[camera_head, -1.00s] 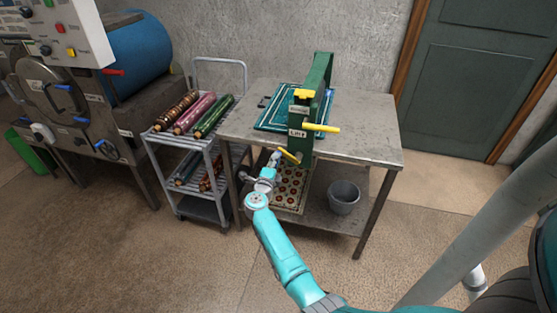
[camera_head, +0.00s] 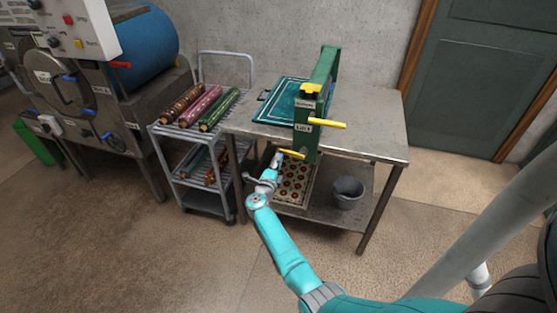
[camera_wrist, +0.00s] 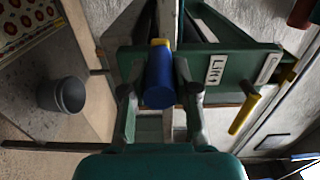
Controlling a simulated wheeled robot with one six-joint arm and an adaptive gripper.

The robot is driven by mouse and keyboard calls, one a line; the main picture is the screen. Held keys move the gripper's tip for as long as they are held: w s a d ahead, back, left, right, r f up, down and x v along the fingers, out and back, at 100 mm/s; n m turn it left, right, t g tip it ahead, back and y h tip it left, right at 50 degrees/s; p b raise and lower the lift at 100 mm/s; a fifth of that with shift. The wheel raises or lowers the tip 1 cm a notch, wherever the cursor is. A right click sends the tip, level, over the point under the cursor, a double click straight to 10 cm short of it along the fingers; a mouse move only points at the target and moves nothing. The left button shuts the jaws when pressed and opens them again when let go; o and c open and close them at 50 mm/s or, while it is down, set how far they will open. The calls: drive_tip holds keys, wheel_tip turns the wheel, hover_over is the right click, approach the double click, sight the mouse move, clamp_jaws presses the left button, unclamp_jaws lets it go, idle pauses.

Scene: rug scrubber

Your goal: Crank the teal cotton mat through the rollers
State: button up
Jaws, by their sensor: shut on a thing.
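The teal mat (camera_head: 272,103) with white border lines lies flat on the steel table, behind and left of the green roller frame (camera_head: 310,104). The frame hides part of the mat and the rollers, so I cannot tell how far the mat is between them. The yellow crank arm (camera_head: 293,154) sits low on the frame's near side. My gripper (camera_head: 275,164) is at its left end. In the wrist view my gripper (camera_wrist: 158,90) is shut on the blue crank handle (camera_wrist: 160,82), one finger on each side.
A yellow lever (camera_head: 328,123) sticks out right beside the "Lift" label, above the crank. A patterned mat (camera_head: 295,183) and a grey bucket (camera_head: 348,191) are on the lower shelf. A trolley (camera_head: 200,133) with rolled rugs stands left. The floor in front is clear.

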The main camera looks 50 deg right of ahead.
drive_tip(key=shift+w, duration=0.1)
idle(0.3)
drive_tip(key=shift+f, duration=0.9)
drive_tip(key=shift+s+d+f, duration=0.1)
drive_tip(key=shift+s+f, duration=0.25)
drive_tip(key=shift+f, duration=0.45)
drive_tip(key=shift+s+d+f, duration=0.1)
drive_tip(key=shift+s+f, duration=0.25)
drive_tip(key=shift+f, duration=0.45)
drive_tip(key=shift+s+d+f, duration=0.35)
drive_tip(key=shift+s+f, duration=0.5)
drive_tip(key=o, duration=1.2)
